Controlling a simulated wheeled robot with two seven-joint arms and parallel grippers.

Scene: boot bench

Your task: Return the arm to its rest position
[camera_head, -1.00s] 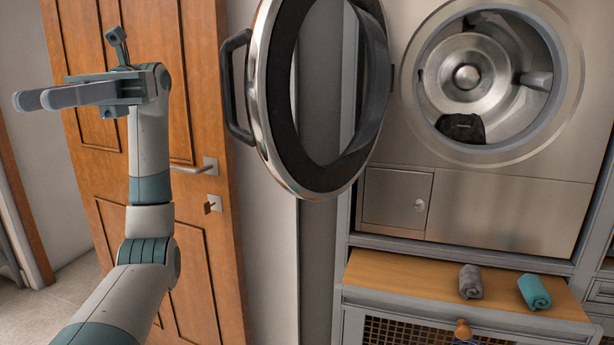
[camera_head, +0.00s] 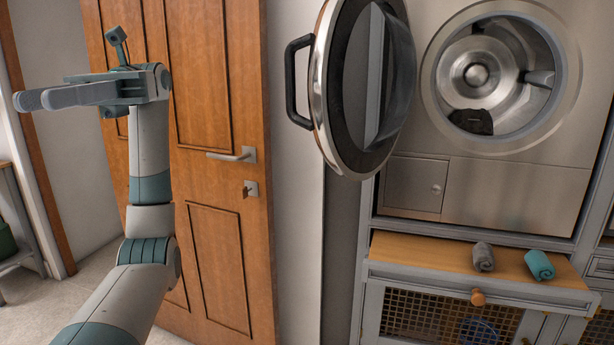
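My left gripper (camera_head: 30,100) is raised at the upper left, its two fingers pointing left. The fingers overlap from this side, so I cannot tell how far apart they are. I see nothing held at the fingertips. The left forearm stands upright below it, in front of the wooden door. My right gripper does not show.
A washing machine (camera_head: 520,190) stands at the right with its round door (camera_head: 318,90) swung open. A dark item (camera_head: 472,120) lies in its drum. A grey roll (camera_head: 483,257) and a teal roll (camera_head: 539,265) lie on the wooden shelf (camera_head: 425,252). A wooden door (camera_head: 222,200) is behind my arm.

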